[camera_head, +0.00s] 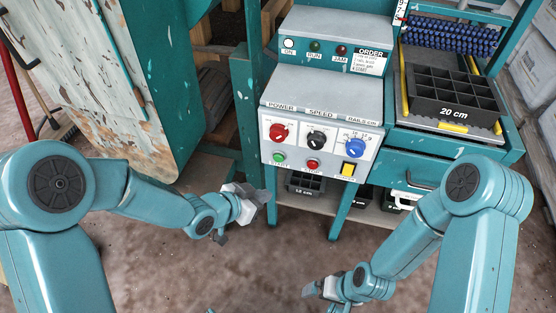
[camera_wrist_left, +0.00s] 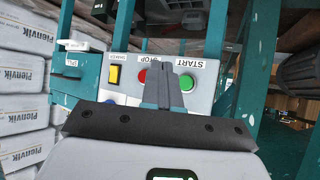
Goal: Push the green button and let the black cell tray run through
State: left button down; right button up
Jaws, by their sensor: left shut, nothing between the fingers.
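The green START button (camera_head: 279,158) sits at the lower left of the control panel, left of the red STOP button (camera_head: 312,163). In the left wrist view, which is turned over, the green button (camera_wrist_left: 186,81) shows just right of my fingers. My left gripper (camera_head: 264,197) is shut and empty, in front of and below the panel, apart from the button as far as I can tell. The black cell tray (camera_head: 452,97), marked 20 cm, lies on the bed at the right between yellow rails. My right gripper (camera_head: 308,290) is low at bottom centre; its jaw state is unclear.
The panel has a red POWER knob (camera_head: 278,132), a black SPEED knob (camera_head: 317,138), a blue RAILS knob (camera_head: 356,147) and a yellow switch (camera_head: 348,169). The ON lamp (camera_head: 289,44) looks white; RUN and JAM look dark. Other trays (camera_head: 305,183) stand on a shelf below.

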aim_at(279, 158)
pick_arm(q)
jog(key=w+d+p, duration=0.2)
jog(key=w+p, duration=0.2)
jog(key=w, duration=0.4)
jog(key=shift+w, duration=0.25)
jog(key=shift+d, duration=0.1)
jog(key=shift+w+p, duration=0.15)
jog(key=shift+p, duration=0.15)
dwell(1.6)
jog(key=shift+w+d, duration=0.1)
jog(key=shift+w, duration=0.15)
